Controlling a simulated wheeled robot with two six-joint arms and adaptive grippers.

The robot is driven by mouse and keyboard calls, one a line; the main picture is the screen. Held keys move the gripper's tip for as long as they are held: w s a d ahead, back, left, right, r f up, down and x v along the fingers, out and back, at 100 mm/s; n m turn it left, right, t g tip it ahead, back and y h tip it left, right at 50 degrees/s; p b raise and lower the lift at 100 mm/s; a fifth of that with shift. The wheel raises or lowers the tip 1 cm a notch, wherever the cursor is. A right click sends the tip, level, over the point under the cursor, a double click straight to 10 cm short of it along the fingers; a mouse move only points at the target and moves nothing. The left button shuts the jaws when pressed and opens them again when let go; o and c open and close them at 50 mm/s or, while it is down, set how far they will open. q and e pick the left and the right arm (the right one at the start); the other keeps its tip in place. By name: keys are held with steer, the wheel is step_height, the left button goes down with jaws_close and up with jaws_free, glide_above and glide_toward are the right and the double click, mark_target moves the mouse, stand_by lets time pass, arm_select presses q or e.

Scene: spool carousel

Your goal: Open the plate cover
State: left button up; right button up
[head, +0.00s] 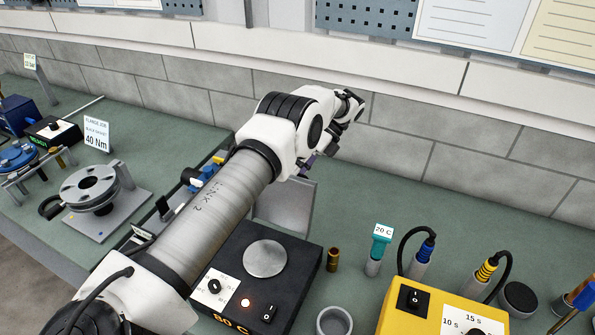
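A black heater box (290,268) labelled 80 C stands at the bottom centre of the head view, with a round light-grey plate (265,258) bare on its top. A flat grey panel (286,207) stands upright at the box's far edge and looks like the plate cover, raised; my arm hides part of it. My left arm crosses from the bottom left over the box's left side, and its dark end with the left gripper (347,108) is beyond the panel, near the wall. Its fingers are too small and overlapped to read. My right gripper is not in view.
A yellow timer box (440,315), a brass cylinder (333,259), a grey cup (334,321) and a teal-topped 20 C probe (381,240) stand right of the heater. A flange (91,187) with a 40 Nm sign is at left. The bench behind the probes is clear.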

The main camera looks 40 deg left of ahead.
arm_select(q)
step_height(320, 180, up, 10)
steer(key=shift+s+d+r, duration=0.15)
steer(key=shift+r, duration=0.1)
stand_by(0.5)
stand_by(0.4)
